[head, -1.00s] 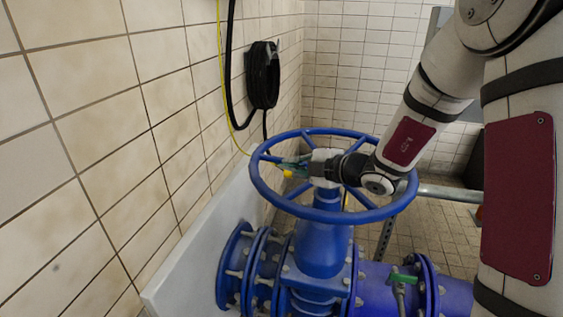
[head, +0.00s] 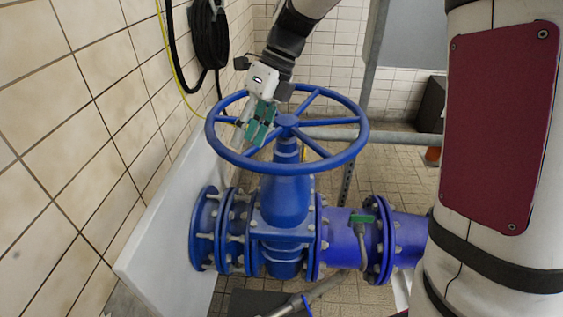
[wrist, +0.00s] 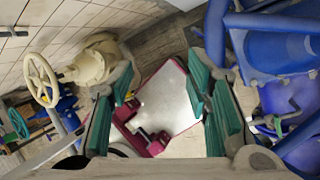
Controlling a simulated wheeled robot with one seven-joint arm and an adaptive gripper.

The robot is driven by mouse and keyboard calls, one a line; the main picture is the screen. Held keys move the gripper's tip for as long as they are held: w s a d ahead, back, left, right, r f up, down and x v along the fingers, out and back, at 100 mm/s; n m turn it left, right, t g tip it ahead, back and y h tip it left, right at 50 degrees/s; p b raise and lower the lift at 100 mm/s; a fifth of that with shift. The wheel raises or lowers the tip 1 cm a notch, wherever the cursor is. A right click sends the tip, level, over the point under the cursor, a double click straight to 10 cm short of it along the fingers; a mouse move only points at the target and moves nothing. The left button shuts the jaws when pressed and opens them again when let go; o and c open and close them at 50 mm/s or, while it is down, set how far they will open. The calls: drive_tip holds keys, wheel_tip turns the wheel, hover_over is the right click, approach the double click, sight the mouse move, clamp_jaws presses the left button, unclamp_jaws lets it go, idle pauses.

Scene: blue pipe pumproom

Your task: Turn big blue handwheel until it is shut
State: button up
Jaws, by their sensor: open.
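The big blue handwheel (head: 346,155) lies roughly level on top of the blue valve, its rim and spokes mostly clear to see. My gripper (head: 259,134) points steeply down over the wheel's left part, its green finger pads in front of the rim opening. In the wrist view my gripper (wrist: 160,78) has its fingers wide apart with nothing held between them. Blue bars and valve parts fill the right side there, outside the fingers. I cannot tell whether a finger touches the rim or a spoke.
The blue valve body (head: 285,202) and flanged pipe stand below the wheel. A tiled wall (head: 70,100) with a black hose coil (head: 208,35) is close on the left. A grey pipe (head: 390,136) runs behind. A cream handwheel (wrist: 40,80) shows in the wrist view.

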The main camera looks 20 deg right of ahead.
sight(281, 164)
drive_tip(key=w+d+r+n+h, duration=0.1)
drive_tip(key=d+r+n+h, duration=0.2)
drive_tip(key=d+h, duration=0.3)
drive_tip(key=shift+t+y, duration=0.3)
drive_tip(key=shift+y, duration=0.3)
drive_tip(key=f, duration=0.4)
drive_tip(key=f+p, duration=0.1)
drive_tip(key=f, duration=0.4)
drive_tip(key=d+f, duration=0.1)
drive_tip(key=f, duration=0.3)
drive_tip(key=shift+s+f, duration=0.15)
drive_tip(key=shift+s, duration=0.15)
clamp_jaws()
